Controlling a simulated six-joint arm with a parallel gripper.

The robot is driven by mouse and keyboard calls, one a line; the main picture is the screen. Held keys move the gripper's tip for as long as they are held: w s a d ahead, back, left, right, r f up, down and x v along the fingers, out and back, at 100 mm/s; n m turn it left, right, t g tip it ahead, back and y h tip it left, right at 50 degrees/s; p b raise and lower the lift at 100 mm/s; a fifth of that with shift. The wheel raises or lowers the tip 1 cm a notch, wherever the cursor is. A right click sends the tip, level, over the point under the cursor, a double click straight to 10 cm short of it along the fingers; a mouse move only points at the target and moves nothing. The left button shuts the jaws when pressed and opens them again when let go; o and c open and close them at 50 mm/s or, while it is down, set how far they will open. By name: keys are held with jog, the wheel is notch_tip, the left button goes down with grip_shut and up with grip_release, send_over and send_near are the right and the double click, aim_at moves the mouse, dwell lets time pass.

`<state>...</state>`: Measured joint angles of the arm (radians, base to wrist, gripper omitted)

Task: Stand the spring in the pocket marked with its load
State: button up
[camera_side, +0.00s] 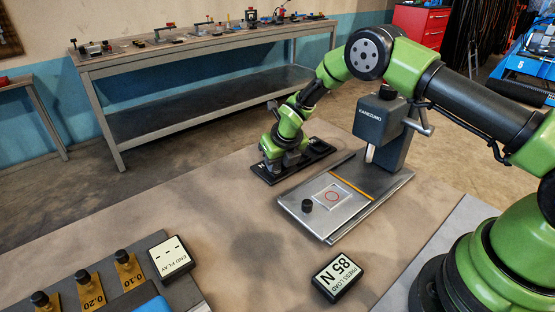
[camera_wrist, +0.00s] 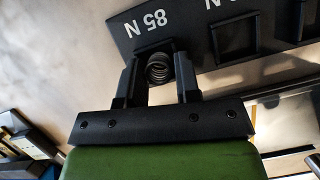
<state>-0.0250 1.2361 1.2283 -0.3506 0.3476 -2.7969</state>
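In the wrist view a coiled metal spring (camera_wrist: 158,68) sits between the two fingers of my gripper (camera_wrist: 159,76), with a finger close against each side. The spring is in front of the square pocket (camera_wrist: 143,46) next to the "85 N" mark on a black plate (camera_wrist: 205,55). I cannot tell whether its lower end is inside the pocket. In the side view my gripper (camera_side: 286,160) is low over the black plate (camera_side: 318,149), and the spring is hidden there. A display (camera_side: 338,277) reads "PRESS LOAD 85 N".
Another square pocket (camera_wrist: 235,40) lies to the right on the plate. A grey press (camera_side: 384,130) stands right of the plate in the side view. An "END PLAY" display (camera_side: 170,257) shows dashes, beside several black-knobbed gauges (camera_side: 88,290). The table's middle is clear.

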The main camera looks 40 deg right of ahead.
jog(key=shift+o, duration=0.3)
jog(key=shift+a+r, duration=0.15)
jog(key=shift+r, duration=0.05)
jog(key=s+r+m+t, duration=0.1)
jog(key=s+r+m, duration=0.75)
jog(key=r, duration=0.45)
jog(key=s+r+m, duration=0.7)
jog(key=r+m, duration=0.2)
jog(key=r, duration=0.4)
jog(key=s+a+r+m+y, duration=0.1)
jog(key=s+m, duration=0.7)
jog(key=m, duration=0.2)
jog(key=s+a+r+m+t+y, duration=0.1)
jog(key=s+r+m, duration=0.1)
jog(key=s+m, duration=0.6)
jog(key=shift+a+m+t+y, duration=0.3)
jog(key=shift+m+y, duration=0.1)
jog(key=shift+m, duration=0.95)
jog(key=shift+s, duration=0.1)
